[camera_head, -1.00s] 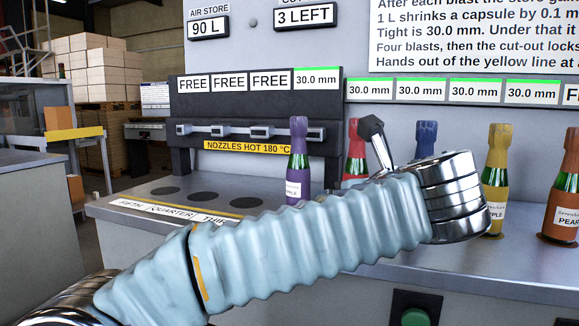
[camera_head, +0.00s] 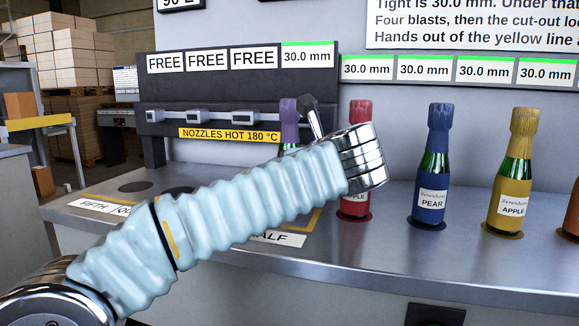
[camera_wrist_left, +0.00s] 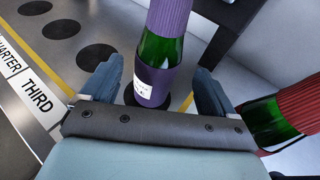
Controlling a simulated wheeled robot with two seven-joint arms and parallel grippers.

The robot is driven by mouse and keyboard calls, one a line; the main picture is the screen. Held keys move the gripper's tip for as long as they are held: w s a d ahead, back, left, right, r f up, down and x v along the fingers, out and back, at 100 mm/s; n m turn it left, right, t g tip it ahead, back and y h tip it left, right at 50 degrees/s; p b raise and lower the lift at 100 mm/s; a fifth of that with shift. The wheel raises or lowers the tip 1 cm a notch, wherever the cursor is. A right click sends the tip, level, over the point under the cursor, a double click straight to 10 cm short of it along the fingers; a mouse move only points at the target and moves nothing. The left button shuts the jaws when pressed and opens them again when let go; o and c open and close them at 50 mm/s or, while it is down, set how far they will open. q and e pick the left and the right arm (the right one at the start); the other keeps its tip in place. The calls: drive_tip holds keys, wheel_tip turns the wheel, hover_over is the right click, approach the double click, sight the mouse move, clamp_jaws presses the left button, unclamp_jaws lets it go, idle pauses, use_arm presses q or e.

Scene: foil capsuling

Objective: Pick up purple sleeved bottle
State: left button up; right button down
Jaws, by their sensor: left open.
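The purple sleeved bottle (camera_head: 289,125) stands at the blast station in the head view, its lower part hidden behind my left arm. In the left wrist view the bottle (camera_wrist_left: 160,60) is upright, with a purple sleeve, green glass and a dark label band. My left gripper (camera_wrist_left: 160,82) is open, with one blue-grey finger on each side of the bottle. A gap shows on both sides, so I see no grip on it. My right gripper is not in view.
A red-topped bottle (camera_head: 360,110) stands close to the right of my gripper, also in the wrist view (camera_wrist_left: 270,120). Blue (camera_head: 433,170) and yellow (camera_head: 514,170) bottles stand farther right. Hot nozzles (camera_head: 245,116) project from the dark panel behind. The counter at front right is clear.

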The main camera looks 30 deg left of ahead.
use_arm(q)
drive_tip(key=x, duration=0.4)
drive_tip(key=shift+a, duration=0.25)
drive_tip(key=c, duration=1.5)
